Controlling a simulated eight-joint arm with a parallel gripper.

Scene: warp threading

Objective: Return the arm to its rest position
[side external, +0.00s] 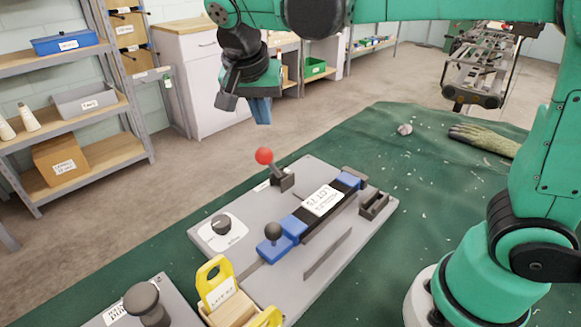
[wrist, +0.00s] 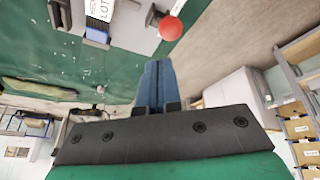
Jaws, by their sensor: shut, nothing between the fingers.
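My gripper (side external: 261,110) hangs above and behind the grey panel (side external: 330,254) in the side view, with its blue fingers pointing down. In the wrist view my gripper (wrist: 154,68) shows its two blue fingers side by side, shut with nothing between them. It is clear of the panel and touches nothing. The red-knobbed lever (side external: 264,156) stands on the panel's back edge, below the fingers, and the red knob also shows in the wrist view (wrist: 171,28).
The panel carries a black dial (side external: 221,224), a blue slider with a knob (side external: 273,240) and a labelled black bar. A yellow-handled wooden block (side external: 218,287) sits at the front. A glove (side external: 484,138) and crumpled ball (side external: 404,129) lie on the green cloth (side external: 400,185). Shelves (side external: 75,110) stand left.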

